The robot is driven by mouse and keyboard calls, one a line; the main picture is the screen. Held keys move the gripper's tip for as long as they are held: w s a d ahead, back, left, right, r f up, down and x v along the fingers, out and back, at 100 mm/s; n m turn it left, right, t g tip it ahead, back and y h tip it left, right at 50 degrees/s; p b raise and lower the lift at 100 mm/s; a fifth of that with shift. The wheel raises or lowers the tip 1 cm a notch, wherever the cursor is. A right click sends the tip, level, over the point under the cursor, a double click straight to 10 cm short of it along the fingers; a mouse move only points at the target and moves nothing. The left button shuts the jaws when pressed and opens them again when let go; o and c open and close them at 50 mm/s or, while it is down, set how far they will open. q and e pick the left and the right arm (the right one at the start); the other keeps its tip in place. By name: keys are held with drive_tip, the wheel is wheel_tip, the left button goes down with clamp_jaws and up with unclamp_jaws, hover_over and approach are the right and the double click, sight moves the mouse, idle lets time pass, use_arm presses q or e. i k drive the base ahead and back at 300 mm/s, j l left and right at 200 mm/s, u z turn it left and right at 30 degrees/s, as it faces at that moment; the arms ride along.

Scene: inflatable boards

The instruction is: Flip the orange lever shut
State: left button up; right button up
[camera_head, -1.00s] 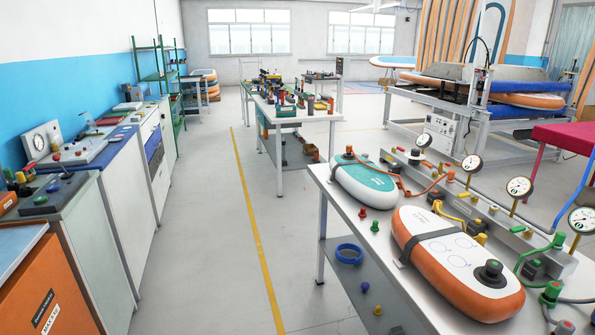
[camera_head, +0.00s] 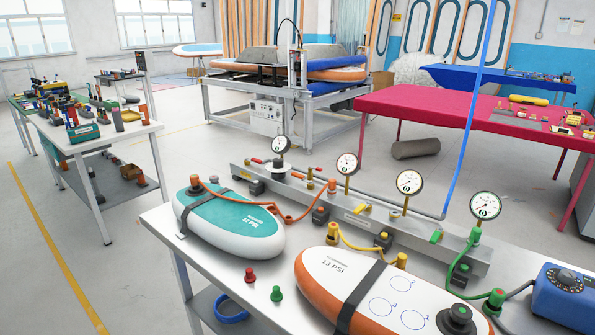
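A grey rail (camera_head: 285,190) with several pressure gauges runs along the back of the white workbench (camera_head: 160,222). An orange hose (camera_head: 287,216) runs from an orange fitting (camera_head: 332,186) on the rail to the teal and white board (camera_head: 232,222). Neither of my grippers shows in the view.
An orange and white board (camera_head: 330,270) lies at the front of the bench. Red (camera_head: 250,276) and green (camera_head: 276,294) plugs stand between the boards. A blue box (camera_head: 565,295) sits at the right. Open floor lies left of the bench.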

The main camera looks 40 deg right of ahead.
sight(299, 176)
drive_tip(key=i+z, duration=0.85)
drive_tip(key=z, duration=0.15)
